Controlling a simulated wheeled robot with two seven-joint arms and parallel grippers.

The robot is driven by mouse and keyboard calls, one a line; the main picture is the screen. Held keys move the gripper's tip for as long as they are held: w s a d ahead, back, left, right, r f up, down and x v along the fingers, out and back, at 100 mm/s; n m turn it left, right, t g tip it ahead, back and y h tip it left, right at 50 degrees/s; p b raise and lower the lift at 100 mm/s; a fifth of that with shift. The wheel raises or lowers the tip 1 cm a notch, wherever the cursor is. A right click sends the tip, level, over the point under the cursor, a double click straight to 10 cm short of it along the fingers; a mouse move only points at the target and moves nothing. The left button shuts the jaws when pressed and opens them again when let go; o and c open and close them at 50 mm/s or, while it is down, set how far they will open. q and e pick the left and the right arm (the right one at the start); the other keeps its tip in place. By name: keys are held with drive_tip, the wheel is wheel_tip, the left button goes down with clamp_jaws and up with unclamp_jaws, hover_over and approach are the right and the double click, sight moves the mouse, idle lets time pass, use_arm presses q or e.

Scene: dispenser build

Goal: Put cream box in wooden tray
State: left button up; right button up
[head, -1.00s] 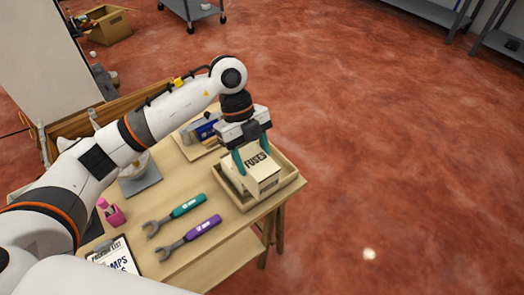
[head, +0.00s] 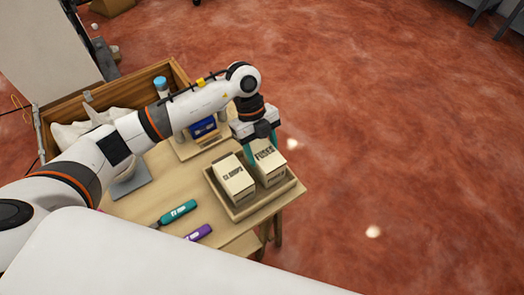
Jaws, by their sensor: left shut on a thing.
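The wooden tray (head: 266,202) sits at the table's right front corner. One cream box (head: 233,182), with dark lettering on top that is hard to read, stands in its left half. A second cream box, marked FUSES (head: 270,170), is side by side with it, within the right half of the tray's outline. My left gripper (head: 264,153) points down and is shut on the FUSES box, with its teal fingers at the box's sides. I cannot tell whether that box touches the tray floor. My right gripper is not in view.
A teal-handled wrench (head: 178,212) and a purple-handled one (head: 199,233) lie left of the tray. A blue item (head: 203,127) sits on a board behind it. A wooden crate (head: 158,76) is at the back left. Red floor lies open to the right.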

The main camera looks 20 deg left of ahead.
use_arm(q)
drive_tip(key=shift+f, duration=0.85)
drive_tip(key=o, duration=1.1)
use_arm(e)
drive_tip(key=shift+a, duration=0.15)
use_arm(q)
drive_tip(key=b+v, duration=0.1)
drive_tip(key=v, duration=1.1)
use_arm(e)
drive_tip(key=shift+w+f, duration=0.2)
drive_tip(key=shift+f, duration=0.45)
